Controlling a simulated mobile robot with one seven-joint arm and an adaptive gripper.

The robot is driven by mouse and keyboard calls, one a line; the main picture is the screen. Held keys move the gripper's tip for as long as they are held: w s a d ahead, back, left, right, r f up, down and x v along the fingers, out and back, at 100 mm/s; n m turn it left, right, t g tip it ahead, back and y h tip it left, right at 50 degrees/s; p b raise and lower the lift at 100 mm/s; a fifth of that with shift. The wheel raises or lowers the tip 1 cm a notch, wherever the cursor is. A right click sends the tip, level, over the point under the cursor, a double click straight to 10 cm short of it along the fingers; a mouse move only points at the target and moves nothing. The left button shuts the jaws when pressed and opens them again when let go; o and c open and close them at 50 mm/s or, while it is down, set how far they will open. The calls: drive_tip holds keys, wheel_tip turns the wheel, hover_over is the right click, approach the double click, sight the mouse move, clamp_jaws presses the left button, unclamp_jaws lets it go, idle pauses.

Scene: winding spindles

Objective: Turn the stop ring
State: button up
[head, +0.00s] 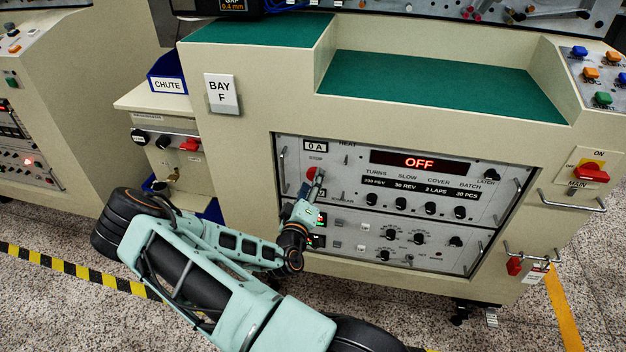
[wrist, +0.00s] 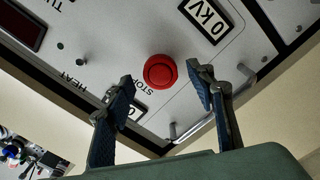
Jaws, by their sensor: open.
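The red round stop button with its ring (wrist: 160,72) sits on the grey panel, beside the printed word STOP, in the wrist view. In the head view its red edge (head: 311,173) shows at the panel's upper left, partly covered by my gripper. My gripper (wrist: 160,77) is open and empty. Its two blue-padded fingers stand on either side of the red button in the picture, apart from it as far as I can tell. In the head view my gripper (head: 317,184) is in front of the panel, close to the button.
The control panel (head: 340,160) carries a display (head: 418,162) reading OFF, several black knobs and small switches. Metal handles (wrist: 188,128) stand out near its edges. A 0 kV plate (wrist: 206,20) is close to the right finger. A red main switch (head: 591,173) is at the far right.

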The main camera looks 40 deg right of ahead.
drive_tip(key=shift+x, duration=1.25)
drive_tip(key=c, duration=1.2)
